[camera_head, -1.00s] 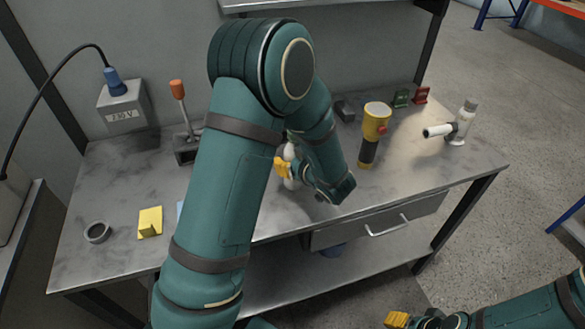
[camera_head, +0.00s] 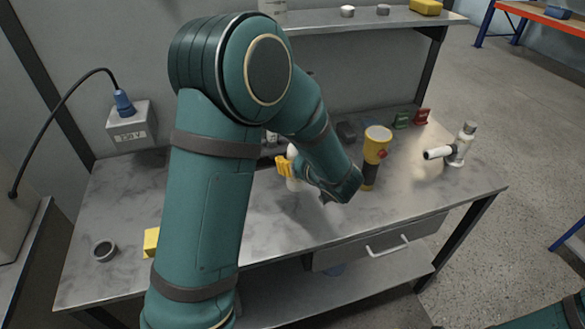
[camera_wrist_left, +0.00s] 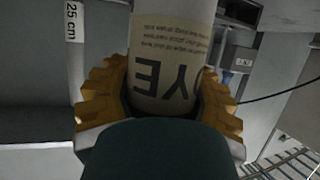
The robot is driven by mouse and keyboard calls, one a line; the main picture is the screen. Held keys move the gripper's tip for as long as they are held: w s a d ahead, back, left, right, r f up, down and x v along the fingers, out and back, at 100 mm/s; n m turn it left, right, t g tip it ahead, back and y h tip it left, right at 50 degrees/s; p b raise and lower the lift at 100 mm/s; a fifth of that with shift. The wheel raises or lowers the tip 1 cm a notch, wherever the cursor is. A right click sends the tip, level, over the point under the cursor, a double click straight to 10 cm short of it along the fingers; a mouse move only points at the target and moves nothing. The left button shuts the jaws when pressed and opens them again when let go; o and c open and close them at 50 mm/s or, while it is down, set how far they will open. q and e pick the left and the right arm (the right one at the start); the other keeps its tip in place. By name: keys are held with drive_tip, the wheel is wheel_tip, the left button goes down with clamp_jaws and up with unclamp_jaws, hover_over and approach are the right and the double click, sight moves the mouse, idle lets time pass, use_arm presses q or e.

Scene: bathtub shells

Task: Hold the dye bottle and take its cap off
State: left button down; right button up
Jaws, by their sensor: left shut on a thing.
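The dye bottle (camera_wrist_left: 172,60) is white with a tan label reading "YE" upside down in the left wrist view. My left gripper (camera_wrist_left: 158,100) is shut around it, with a ribbed yellow finger on each side of the label. In the head view the gripper's yellow finger (camera_head: 284,167) and a small white part of the bottle (camera_head: 293,182) show beside my left forearm, over the workbench. I cannot tell whether the bottle touches the bench. Its cap is not clearly visible in either view. Only a piece of my right arm shows at the lower right corner; its gripper is out of frame.
On the metal workbench (camera_head: 270,222) stand a yellow-and-black flashlight (camera_head: 376,150), a white-and-grey fixture (camera_head: 460,145) and a dark ring (camera_head: 104,250). A yellow block (camera_head: 151,242) is partly behind my left arm. A shelf (camera_head: 370,20) runs above. The bench's right front is clear.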

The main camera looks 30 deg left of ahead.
use_arm(q)
drive_tip(key=shift+r, duration=0.95)
drive_tip(key=c, duration=1.3)
unclamp_jaws()
clamp_jaws()
drive_tip(key=shift+d+f, duration=0.1)
